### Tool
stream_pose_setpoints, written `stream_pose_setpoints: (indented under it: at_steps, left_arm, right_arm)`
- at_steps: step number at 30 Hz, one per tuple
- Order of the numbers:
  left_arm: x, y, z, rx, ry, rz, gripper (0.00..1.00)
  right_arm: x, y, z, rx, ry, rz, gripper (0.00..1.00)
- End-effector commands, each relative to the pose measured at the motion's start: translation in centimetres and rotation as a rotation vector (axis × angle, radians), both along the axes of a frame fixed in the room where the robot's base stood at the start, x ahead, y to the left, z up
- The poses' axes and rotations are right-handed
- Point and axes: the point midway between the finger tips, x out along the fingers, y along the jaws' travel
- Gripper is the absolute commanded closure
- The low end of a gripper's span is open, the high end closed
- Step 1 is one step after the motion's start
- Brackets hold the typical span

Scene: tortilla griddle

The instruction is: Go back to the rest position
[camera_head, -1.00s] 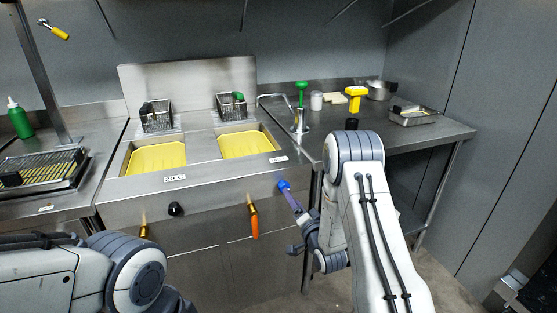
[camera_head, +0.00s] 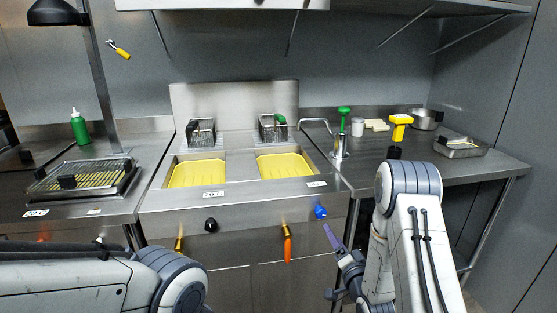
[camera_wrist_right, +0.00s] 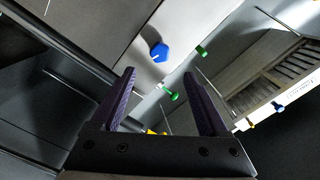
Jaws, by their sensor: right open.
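My right gripper (camera_head: 329,232) points up toward the front of the fryer, just below and right of the blue knob (camera_head: 320,211). In the right wrist view its two purple fingers (camera_wrist_right: 160,80) are apart with nothing between them. The blue knob (camera_wrist_right: 158,52) shows beyond the fingertips, clear of both. My left arm comes in at the lower left of the head view; its gripper is out of sight.
The fryer (camera_head: 265,204) has two yellow-filled basins, a black knob (camera_head: 211,225) and orange-handled valve (camera_head: 287,247). A griddle (camera_head: 85,178) is at left. The right counter (camera_head: 375,172) holds a yellow-topped utensil (camera_head: 399,127), a pot (camera_head: 425,119) and a tray (camera_head: 460,150).

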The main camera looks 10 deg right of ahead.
Motion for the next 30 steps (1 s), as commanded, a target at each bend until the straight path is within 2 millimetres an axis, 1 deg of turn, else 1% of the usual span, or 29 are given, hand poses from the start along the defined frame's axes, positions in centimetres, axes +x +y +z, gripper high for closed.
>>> stream_pose_setpoints:
  at_steps: [1,2,5,8,9,11,12,14,15,17,18,20,21,22,23,24,26,27,30]
  left_arm:
    - [0.0,0.0,0.4,0.000,0.000,0.000,1.00]
    - [0.0,0.0,0.6,0.000,0.000,0.000,1.00]
    - [0.0,0.0,1.7,0.000,0.000,0.000,1.00]
    - [0.0,0.0,3.0,0.000,0.000,0.000,1.00]
    - [0.0,0.0,3.4,0.000,0.000,0.000,1.00]
    - [0.0,0.0,4.1,0.000,0.000,0.000,1.00]
    - [0.0,0.0,4.6,0.000,0.000,0.000,1.00]
    - [0.0,0.0,5.3,0.000,0.000,0.000,1.00]
    - [0.0,0.0,5.8,0.000,0.000,0.000,1.00]
    - [0.0,0.0,6.5,0.000,0.000,0.000,1.00]
    - [0.0,0.0,6.9,0.000,0.000,0.000,1.00]
    - [0.0,0.0,7.6,0.000,0.000,0.000,1.00]
    - [0.0,0.0,8.1,0.000,0.000,0.000,1.00]
    - [0.0,0.0,8.5,0.000,0.000,0.000,1.00]
    - [0.0,0.0,8.8,0.000,0.000,0.000,1.00]
    - [0.0,0.0,9.3,0.000,0.000,0.000,1.00]
    - [0.0,0.0,9.9,0.000,0.000,0.000,1.00]
    - [0.0,0.0,10.3,0.000,0.000,0.000,1.00]
    - [0.0,0.0,11.0,0.000,0.000,0.000,1.00]
  right_arm:
    - [0.3,0.7,0.7,-0.019,0.015,0.014,0.22]
    - [0.5,1.3,1.0,-0.038,0.033,0.024,0.22]
    - [1.3,4.1,2.4,-0.131,0.124,0.078,0.22]
    - [1.2,7.8,4.1,-0.261,0.252,0.153,0.22]
    - [0.8,9.4,4.8,-0.315,0.305,0.188,0.22]
    - [-0.1,11.5,5.7,-0.396,0.383,0.239,0.22]
    - [-1.0,12.8,6.4,-0.446,0.433,0.275,0.22]
    - [-2.6,14.8,7.5,-0.523,0.505,0.334,0.22]
    - [-4.0,15.9,8.2,-0.572,0.553,0.375,0.22]
    - [-6.2,17.6,9.3,-0.643,0.623,0.441,0.22]
    - [-7.9,18.6,10.1,-0.689,0.668,0.488,0.22]
    - [-10.8,19.8,11.3,-0.757,0.734,0.564,0.22]
    - [-12.9,20.6,12.1,-0.801,0.774,0.617,0.22]
    - [-14.5,21.1,12.8,-0.833,0.805,0.659,0.22]
    - [-16.2,21.5,13.4,-0.866,0.836,0.704,0.22]
    - [-18.5,22.0,14.3,-0.906,0.872,0.766,0.22]
    - [-22.0,22.4,15.6,-0.963,0.926,0.859,0.22]
    - [-24.3,22.4,16.4,-0.998,0.956,0.921,0.22]
    - [-29.1,22.2,18.0,-1.073,1.020,1.059,0.22]
